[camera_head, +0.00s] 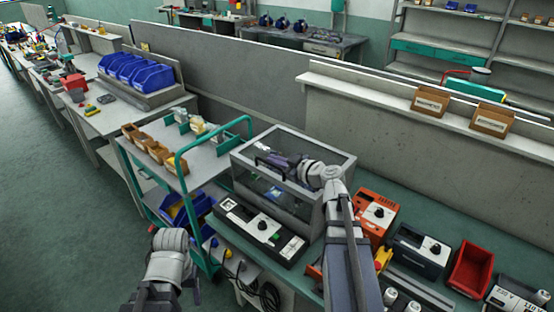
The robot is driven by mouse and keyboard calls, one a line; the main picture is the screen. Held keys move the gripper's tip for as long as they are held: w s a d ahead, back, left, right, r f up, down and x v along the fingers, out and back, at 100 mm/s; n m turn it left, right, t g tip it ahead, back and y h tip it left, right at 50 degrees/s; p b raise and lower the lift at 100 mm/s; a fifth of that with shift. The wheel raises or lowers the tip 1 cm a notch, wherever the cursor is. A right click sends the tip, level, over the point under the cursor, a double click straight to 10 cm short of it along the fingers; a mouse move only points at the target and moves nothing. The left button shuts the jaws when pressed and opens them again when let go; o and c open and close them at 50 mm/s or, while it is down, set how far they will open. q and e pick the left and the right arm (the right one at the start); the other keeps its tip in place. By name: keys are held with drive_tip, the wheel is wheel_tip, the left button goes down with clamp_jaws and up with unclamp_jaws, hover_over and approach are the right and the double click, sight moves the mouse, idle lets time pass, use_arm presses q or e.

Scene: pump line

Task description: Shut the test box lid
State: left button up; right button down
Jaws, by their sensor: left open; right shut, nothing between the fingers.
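The test box (312,212) is a grey-framed box with clear walls on the green bench, and a small blue item shows inside. Its lid (318,146), a dark clear panel in a grey frame, lies about level over the box top. I cannot tell whether a thin gap is left under it. My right gripper (262,148) is shut and empty, over the lid's front left part by the dark handle; contact is unclear. My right wrist hides part of the lid. My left gripper (168,240) is low at left, apart from the box; its fingers are mostly hidden.
A black-and-white control unit (262,228) sits in front of the box. An orange unit (374,216), a dark unit (420,250) and a red bin (470,267) stand to the right. A green-handled cart (180,160) with brown bins is close on the left. A grey partition stands behind.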

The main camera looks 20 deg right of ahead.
drive_tip(key=shift+a+f+b, duration=0.15)
drive_tip(key=shift+f+b, duration=0.15)
drive_tip(key=shift+f, duration=0.25)
drive_tip(key=shift+s+a, duration=0.1)
drive_tip(key=shift+s, duration=0.05)
drive_tip(key=shift+s+a, duration=0.1)
wheel_tip(320, 180, up, 5)
drive_tip(key=p, duration=0.5)
drive_tip(key=p+v, duration=0.1)
drive_tip(key=v, duration=0.8)
drive_tip(key=shift+s+f, duration=0.3)
drive_tip(key=shift+s, duration=0.15)
